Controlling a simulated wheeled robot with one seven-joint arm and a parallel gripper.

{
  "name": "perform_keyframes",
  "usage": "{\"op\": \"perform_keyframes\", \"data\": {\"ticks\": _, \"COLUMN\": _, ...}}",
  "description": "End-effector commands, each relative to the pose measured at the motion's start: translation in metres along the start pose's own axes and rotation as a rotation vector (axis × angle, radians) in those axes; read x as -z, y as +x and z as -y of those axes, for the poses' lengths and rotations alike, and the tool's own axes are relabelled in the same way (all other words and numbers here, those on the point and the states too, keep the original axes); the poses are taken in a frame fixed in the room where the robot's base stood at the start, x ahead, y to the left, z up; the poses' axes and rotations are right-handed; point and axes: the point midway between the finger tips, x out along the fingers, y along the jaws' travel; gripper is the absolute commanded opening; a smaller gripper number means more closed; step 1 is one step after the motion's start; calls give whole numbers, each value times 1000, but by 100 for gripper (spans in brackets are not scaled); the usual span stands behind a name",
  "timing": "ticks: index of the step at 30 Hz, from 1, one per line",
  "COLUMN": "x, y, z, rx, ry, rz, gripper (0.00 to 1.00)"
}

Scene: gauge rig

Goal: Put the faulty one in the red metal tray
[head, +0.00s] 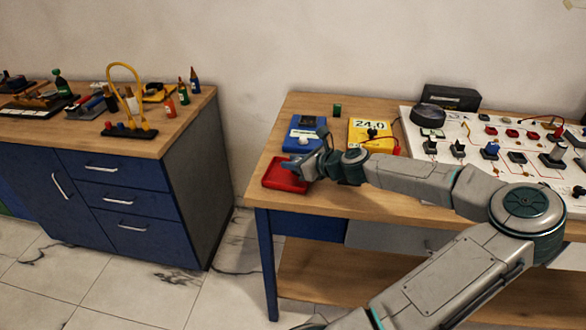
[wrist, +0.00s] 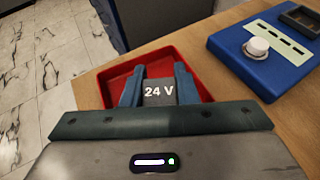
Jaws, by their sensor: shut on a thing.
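The red metal tray (head: 284,178) sits at the left front corner of the right-hand table. In the wrist view the tray (wrist: 108,81) lies below and around my gripper's fingers. My gripper (head: 293,167) is over the tray, and in the wrist view (wrist: 158,88) its two blue-grey fingers are shut on a dark grey block marked "24 V" (wrist: 159,95). I cannot tell whether the block touches the tray floor. The head view does not show the block clearly behind the gripper.
A blue device (head: 303,134) with a white knob stands just behind the tray. A yellow meter (head: 370,131) reads 24.0. A white board (head: 465,142) with several components is at right. A small green block (head: 337,110) stands at the back. A cabinet (head: 120,195) stands left across a gap.

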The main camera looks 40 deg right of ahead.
Motion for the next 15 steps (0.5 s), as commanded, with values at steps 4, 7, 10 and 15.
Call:
{"op": "perform_keyframes", "data": {"ticks": 4, "x": 18, "y": 7, "z": 0, "rx": -2, "ry": 2, "rz": 1, "gripper": 4}}
{"op": "perform_keyframes", "data": {"ticks": 7, "x": 18, "y": 7, "z": 0, "rx": 0, "ry": 1, "rz": 0, "gripper": 4}}
{"op": "perform_keyframes", "data": {"ticks": 10, "x": 18, "y": 8, "z": 0, "rx": 0, "ry": 0, "rz": 0, "gripper": 4}}
{"op": "perform_keyframes", "data": {"ticks": 15, "x": 21, "y": 9, "z": 0, "rx": -1, "ry": -1, "rz": 0, "gripper": 32}}
